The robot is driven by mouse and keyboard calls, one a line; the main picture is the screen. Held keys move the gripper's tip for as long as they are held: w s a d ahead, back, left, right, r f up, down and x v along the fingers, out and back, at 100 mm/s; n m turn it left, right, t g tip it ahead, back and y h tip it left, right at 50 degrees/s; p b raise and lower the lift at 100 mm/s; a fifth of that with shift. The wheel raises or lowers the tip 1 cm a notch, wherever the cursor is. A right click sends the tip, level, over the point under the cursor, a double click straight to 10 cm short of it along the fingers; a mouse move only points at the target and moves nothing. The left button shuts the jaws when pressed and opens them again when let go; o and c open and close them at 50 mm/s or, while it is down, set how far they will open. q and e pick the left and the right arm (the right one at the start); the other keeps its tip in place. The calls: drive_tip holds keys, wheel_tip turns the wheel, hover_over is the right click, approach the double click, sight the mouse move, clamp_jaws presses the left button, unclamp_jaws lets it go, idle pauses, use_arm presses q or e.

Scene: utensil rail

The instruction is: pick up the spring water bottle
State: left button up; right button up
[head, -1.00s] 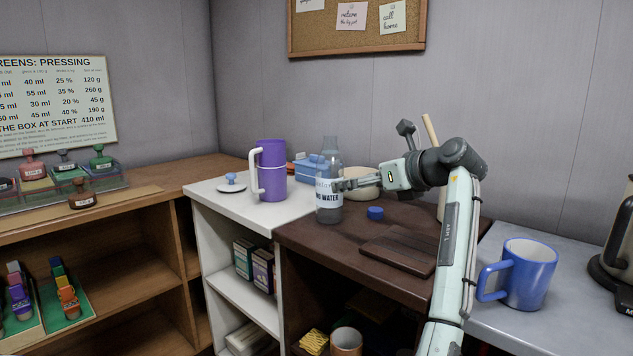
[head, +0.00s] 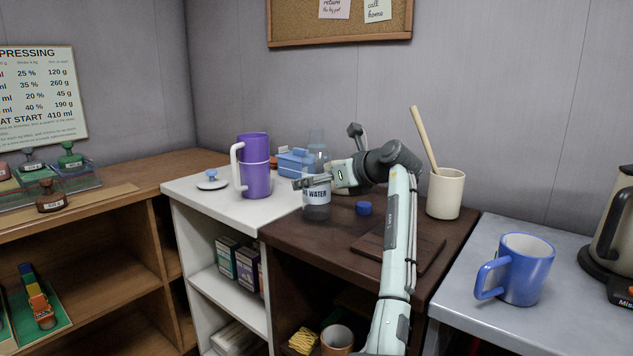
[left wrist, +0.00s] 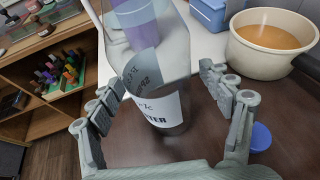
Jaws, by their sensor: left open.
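The spring water bottle (head: 317,211) is clear, with a white label reading "WATER", and stands upright and uncapped on the dark brown counter. My left gripper (head: 314,183) is at the height of the label's top, with one finger across the front of the bottle. In the left wrist view the bottle (left wrist: 160,108) stands between the two spread fingers of my left gripper (left wrist: 162,85). The gripper is open, and gaps show on both sides of the bottle. My right gripper is not in view.
A blue cap (head: 364,208) lies right of the bottle. A purple jug (head: 256,180) stands to its left and a blue box (head: 294,162) behind it. A cream pot (left wrist: 270,62) is close by. A dark board (head: 405,247), crock (head: 445,194) and blue mug (head: 526,270) are further right.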

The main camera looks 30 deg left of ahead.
sight(325, 157)
use_arm(q)
drive_tip(key=shift+w+a, duration=0.1)
drive_tip(key=shift+a, duration=0.05)
drive_tip(key=shift+c, duration=0.5)
drive_tip(key=c, duration=1.7)
drive_tip(key=shift+r, duration=0.1)
drive_tip(key=shift+r, duration=0.15)
wheel_tip(325, 157, up, 4)
drive_tip(key=shift+r, duration=0.1)
drive_tip(key=s+r, duration=0.2)
drive_tip(key=s, duration=0.2)
drive_tip(key=s+d+r, duration=0.1)
drive_tip(key=s+r, duration=0.1)
drive_tip(key=s, duration=0.1)
drive_tip(key=s+r, duration=0.2)
drive_tip(key=s, duration=0.2)
drive_tip(key=shift+s+d+r, duration=0.2)
drive_tip(key=shift+s+r, duration=0.05)
drive_tip(key=shift+s, duration=0.1)
